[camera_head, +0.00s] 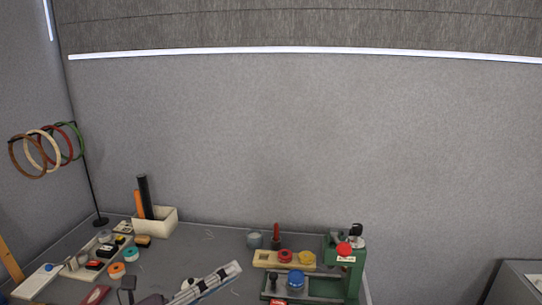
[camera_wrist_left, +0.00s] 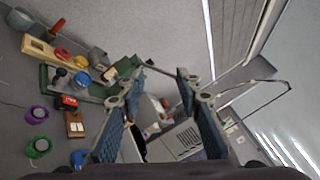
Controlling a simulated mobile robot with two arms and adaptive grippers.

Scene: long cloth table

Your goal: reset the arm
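My left gripper (camera_wrist_left: 163,78) shows in the left wrist view. Its two blue-padded fingers stand apart, and I see nothing held between them. The green stand and other table items lie left of the fingers in that view. My right gripper shows in neither view.
A ring stand (camera_head: 93,190) rises at the left. The wall behind is bare.

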